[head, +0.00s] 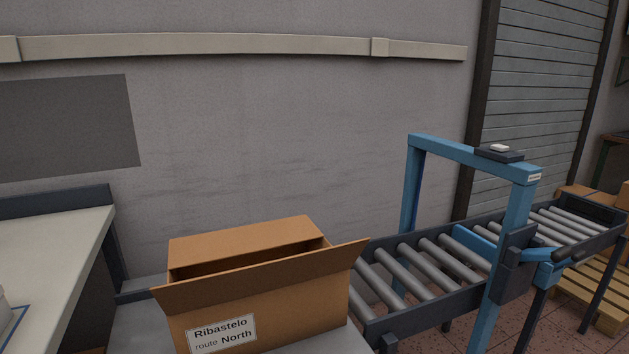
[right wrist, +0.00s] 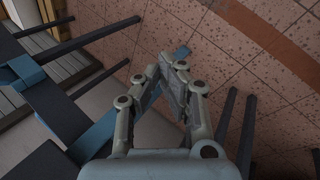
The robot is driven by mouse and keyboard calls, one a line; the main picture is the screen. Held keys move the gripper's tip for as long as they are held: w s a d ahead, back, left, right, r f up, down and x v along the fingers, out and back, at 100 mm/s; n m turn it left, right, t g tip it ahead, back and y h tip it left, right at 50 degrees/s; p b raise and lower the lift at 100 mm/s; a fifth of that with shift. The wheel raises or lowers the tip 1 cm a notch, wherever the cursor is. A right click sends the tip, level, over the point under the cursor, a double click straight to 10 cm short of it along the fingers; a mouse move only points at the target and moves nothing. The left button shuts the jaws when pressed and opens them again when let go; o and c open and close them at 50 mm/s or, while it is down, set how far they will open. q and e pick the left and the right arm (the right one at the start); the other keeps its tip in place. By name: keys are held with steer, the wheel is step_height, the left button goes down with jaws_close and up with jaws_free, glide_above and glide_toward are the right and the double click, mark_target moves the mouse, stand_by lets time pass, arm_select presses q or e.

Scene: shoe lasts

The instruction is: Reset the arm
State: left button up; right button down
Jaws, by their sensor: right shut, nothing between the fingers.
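My right gripper (right wrist: 174,76) shows in the right wrist view, its grey fingers shut with nothing between them. It points over a reddish tiled floor (right wrist: 230,60), with dark bars and blue parts around it. Neither gripper shows in the head view, and my left gripper is in no view. An open cardboard box (head: 262,295), labelled "Ribastelo route North", stands at the bottom middle of the head view. Its inside is mostly hidden by its flaps.
A roller conveyor (head: 420,270) runs right of the box, under a blue gate frame (head: 413,185) with a dark unit (head: 515,262) on its post. A pale table (head: 60,250) stands at left. A wooden pallet (head: 590,295) lies at far right.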

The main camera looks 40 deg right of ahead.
steer(key=s+a+f+y+b, duration=0.1)
steer(key=a+f, duration=0.4)
steer(key=a, duration=0.7)
steer(key=a+f+m+y, duration=0.1)
steer(key=a+f, duration=0.4)
steer(key=a, duration=0.8)
steer(key=s+a+f+m+y+b, duration=0.1)
steer(key=a+f+y, duration=0.2)
steer(key=a, duration=1)
steer(key=shift+s+a+f+b, duration=0.2)
steer(key=shift+s+f+b, duration=0.1)
steer(key=shift+f, duration=0.65)
